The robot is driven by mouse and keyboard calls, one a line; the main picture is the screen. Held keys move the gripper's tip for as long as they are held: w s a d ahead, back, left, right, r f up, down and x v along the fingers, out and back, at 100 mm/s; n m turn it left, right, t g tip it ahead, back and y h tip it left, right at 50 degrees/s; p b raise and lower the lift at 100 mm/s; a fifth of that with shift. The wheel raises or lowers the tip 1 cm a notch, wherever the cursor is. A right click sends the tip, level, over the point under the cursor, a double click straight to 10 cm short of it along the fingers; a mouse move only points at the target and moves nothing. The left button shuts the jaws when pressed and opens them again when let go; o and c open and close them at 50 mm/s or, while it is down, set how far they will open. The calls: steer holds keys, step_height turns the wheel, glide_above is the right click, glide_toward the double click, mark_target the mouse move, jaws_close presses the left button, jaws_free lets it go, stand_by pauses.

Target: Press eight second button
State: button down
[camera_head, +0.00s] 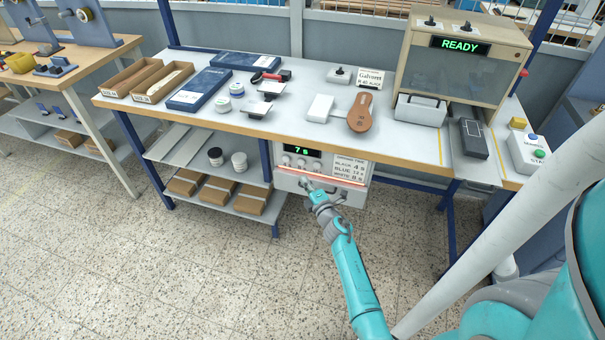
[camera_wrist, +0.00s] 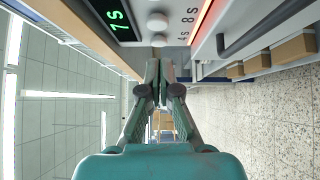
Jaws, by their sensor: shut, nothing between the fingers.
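The control panel (camera_head: 335,180) hangs under the bench's front edge, with a green display (camera_head: 301,150) that reads 7 s and a row of round pale buttons (camera_head: 287,160). In the wrist view the panel is turned sideways; one button (camera_wrist: 158,21) lies beside the 8 s marking (camera_wrist: 188,20), another (camera_wrist: 158,40) beside the 4 s marking (camera_wrist: 183,39). My gripper (camera_head: 307,184) is shut and empty in front of the panel. Its fingertips (camera_wrist: 158,68) sit close to the 4 s button; I cannot tell whether they touch the panel.
A placard (camera_head: 350,168) beside the buttons lists colours with seconds. A red-orange strip (camera_head: 320,178) and a handle lie below the buttons. The bench (camera_head: 215,118) above holds a machine (camera_head: 462,60) marked READY and a brown leather piece (camera_head: 360,112). A lower shelf (camera_head: 213,198) carries boxes. Floor is clear.

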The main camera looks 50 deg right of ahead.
steer(key=v, duration=0.6)
steer(key=shift+a+f, duration=0.15)
steer(key=shift+a, duration=0.1)
stand_by(0.3)
steer(key=s+a+m+y, duration=0.1)
steer(key=s+a+m, duration=0.1)
steer(key=s+a, duration=0.5)
steer(key=s+a+r+m+y, duration=0.1)
steer(key=s+a+m, duration=0.1)
steer(key=a, duration=0.8)
steer(key=s+a+m+y, duration=0.1)
steer(key=s+a+m, duration=0.1)
steer(key=s+a, duration=0.5)
steer(key=s+a+r+m+y, duration=0.2)
steer(key=s+a+r, duration=0.4)
steer(key=s, duration=0.3)
steer(key=s+a+r+m+g+y, duration=0.1)
steer(key=s+a+r+m+y, duration=0.2)
steer(key=s+a+r, duration=0.4)
steer(key=shift+s+r+m, duration=0.85)
steer(key=shift+r+m, duration=0.05)
stand_by(1.9)
